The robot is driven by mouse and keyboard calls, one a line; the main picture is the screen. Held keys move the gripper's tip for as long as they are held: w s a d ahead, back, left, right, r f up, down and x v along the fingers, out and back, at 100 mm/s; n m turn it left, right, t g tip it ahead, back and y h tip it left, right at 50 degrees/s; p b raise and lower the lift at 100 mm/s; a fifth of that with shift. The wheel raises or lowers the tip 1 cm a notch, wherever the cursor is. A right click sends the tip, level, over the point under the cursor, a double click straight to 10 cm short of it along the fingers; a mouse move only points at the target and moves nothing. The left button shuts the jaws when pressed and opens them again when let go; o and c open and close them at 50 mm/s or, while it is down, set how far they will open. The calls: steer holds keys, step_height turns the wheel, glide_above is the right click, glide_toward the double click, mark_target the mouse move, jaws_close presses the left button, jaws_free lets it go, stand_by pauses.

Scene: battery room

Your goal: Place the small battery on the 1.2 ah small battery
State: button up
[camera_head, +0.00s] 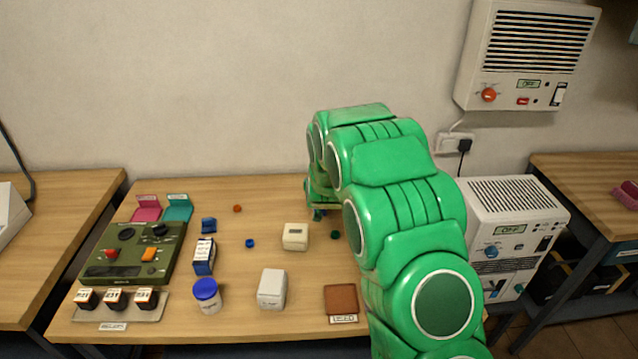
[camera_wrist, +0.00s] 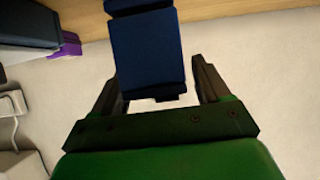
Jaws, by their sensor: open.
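My gripper (camera_wrist: 158,75) is open in the wrist view, with its two dark fingers apart. A dark blue block (camera_wrist: 150,50) shows between and beyond the fingers, with gaps on both sides; I cannot tell what it is. In the head view, my green arm mostly hides the gripper at the table's back right. Possible batteries on the table are a cream box (camera_head: 295,236), a pale grey box (camera_head: 272,289), a dark blue and white box (camera_head: 204,256) and a small blue block (camera_head: 209,225). Their labels are too small to read, so I cannot tell which is 1.2 Ah.
The wooden table (camera_head: 240,314) also holds a green tester (camera_head: 130,262), a blue-lidded jar (camera_head: 207,296), a labelled brown pad (camera_head: 341,298), and pink (camera_head: 146,213) and teal (camera_head: 178,212) holders. A white unit (camera_head: 515,225) stands right of my arm.

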steer(key=shift+r, duration=0.4)
steer(key=shift+v, duration=1.1)
steer(key=s+d+r+g, duration=0.3)
steer(key=s+r+g, duration=0.1)
steer(key=s, duration=1.6)
steer(key=s+d+r+g, duration=0.3)
steer(key=s+r+g, duration=0.2)
steer(key=s, duration=1.5)
steer(key=s+d+r+g, duration=0.3)
steer(key=s+r+g, duration=0.2)
steer(key=s, duration=1.5)
step_height(320, 180, up, 3)
steer(key=shift+s+r, duration=0.1)
steer(key=shift+s, duration=0.1)
steer(key=shift+o, duration=0.3)
steer(key=shift+d, duration=0.1)
